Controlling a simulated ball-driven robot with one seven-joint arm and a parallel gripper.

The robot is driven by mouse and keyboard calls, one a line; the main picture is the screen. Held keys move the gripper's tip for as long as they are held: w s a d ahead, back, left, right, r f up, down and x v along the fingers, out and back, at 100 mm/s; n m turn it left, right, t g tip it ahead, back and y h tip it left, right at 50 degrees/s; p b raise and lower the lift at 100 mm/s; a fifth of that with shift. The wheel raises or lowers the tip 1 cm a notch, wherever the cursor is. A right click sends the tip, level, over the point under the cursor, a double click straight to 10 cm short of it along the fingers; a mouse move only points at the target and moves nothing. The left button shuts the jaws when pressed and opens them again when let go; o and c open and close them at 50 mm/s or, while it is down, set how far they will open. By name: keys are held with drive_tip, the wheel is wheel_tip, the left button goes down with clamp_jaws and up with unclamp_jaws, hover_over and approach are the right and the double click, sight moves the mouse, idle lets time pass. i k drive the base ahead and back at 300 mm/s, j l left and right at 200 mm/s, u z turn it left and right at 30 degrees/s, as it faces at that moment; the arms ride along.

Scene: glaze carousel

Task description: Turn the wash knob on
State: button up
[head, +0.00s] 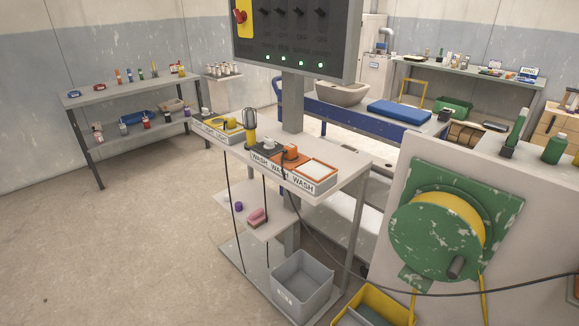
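A dark control panel (290,40) stands on a grey post at the top middle of the head view, its top cut off by the frame. It carries a row of black knobs, including a leftmost one (265,11) and a rightmost one (320,13). The small labels by the knobs are too small to read, so I cannot tell which is the wash knob or how it is set. Lit green lamps (301,62) run along the panel's lower part. My gripper is not in view.
A red button (240,16) on yellow sits at the panel's left. Below, a narrow table (335,165) holds trays marked WASH (300,183). A green hose reel (437,240) stands at right, its dark hose crossing the foreground. Grey and yellow bins stand below. The left floor is clear.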

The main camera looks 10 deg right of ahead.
sight(270, 143)
drive_tip(key=i+j, duration=0.6)
drive_tip(key=i+j+z, duration=0.15)
drive_tip(key=i+j, duration=0.45)
drive_tip(key=j, duration=0.15)
drive_tip(key=i+j, duration=0.6)
drive_tip(key=j, duration=0.15)
drive_tip(key=z, duration=0.05)
